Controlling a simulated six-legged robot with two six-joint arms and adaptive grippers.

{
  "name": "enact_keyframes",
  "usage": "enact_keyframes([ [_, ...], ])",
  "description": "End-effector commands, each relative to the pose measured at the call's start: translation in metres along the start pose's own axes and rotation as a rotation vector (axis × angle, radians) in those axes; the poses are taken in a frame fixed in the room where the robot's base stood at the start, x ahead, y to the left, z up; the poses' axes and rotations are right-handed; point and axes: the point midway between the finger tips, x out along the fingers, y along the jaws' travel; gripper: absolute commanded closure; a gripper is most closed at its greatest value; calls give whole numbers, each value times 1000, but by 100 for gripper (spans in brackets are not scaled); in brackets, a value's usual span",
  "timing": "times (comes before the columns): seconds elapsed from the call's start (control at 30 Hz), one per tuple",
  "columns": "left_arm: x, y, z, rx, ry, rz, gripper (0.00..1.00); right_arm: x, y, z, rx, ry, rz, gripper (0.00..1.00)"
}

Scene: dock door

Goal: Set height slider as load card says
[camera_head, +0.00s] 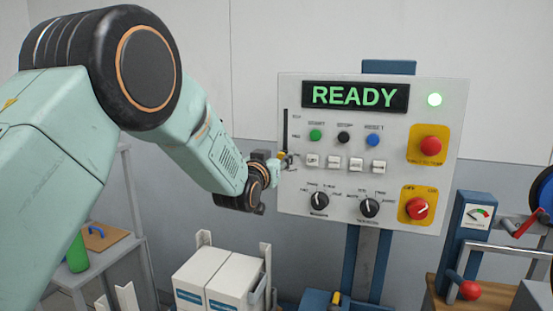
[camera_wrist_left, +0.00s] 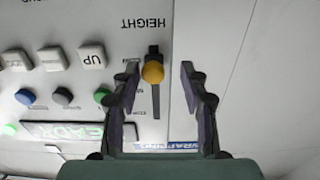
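The white control panel (camera_head: 300,215) shows the green word READY on its display (camera_head: 355,96). The height slider's dark track (camera_head: 285,128) runs up the panel's left edge. Its yellow-orange knob (camera_wrist_left: 152,72) sits in the lower part of the track, near the HEIGHT lettering, which is upside down in the left wrist view. My left gripper (camera_head: 278,162) is at the panel's left edge by the slider. In the left wrist view its fingers (camera_wrist_left: 160,74) are open, with the knob between them, closer to the left finger. Contact cannot be told. My right gripper is out of view. I cannot make out a load card.
Push buttons (camera_head: 345,163), dials (camera_head: 369,207) and a red stop button (camera_head: 431,146) lie right of the slider. White boxes (camera_head: 235,275) stand below my left arm. A gauge stand (camera_head: 470,230) with a red-knobbed lever (camera_head: 470,290) is at right.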

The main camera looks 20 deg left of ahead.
Motion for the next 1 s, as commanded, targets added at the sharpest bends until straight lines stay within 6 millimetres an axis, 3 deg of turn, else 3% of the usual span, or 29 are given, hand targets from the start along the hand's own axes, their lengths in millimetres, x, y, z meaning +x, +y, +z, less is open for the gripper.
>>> enact_keyframes([
  [0.47, 0, 2, 0, 3, 1, 3, 99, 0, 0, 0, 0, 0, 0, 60],
  [1.0, 0, 1, -4, 1, 1, 1, 100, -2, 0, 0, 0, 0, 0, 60],
])
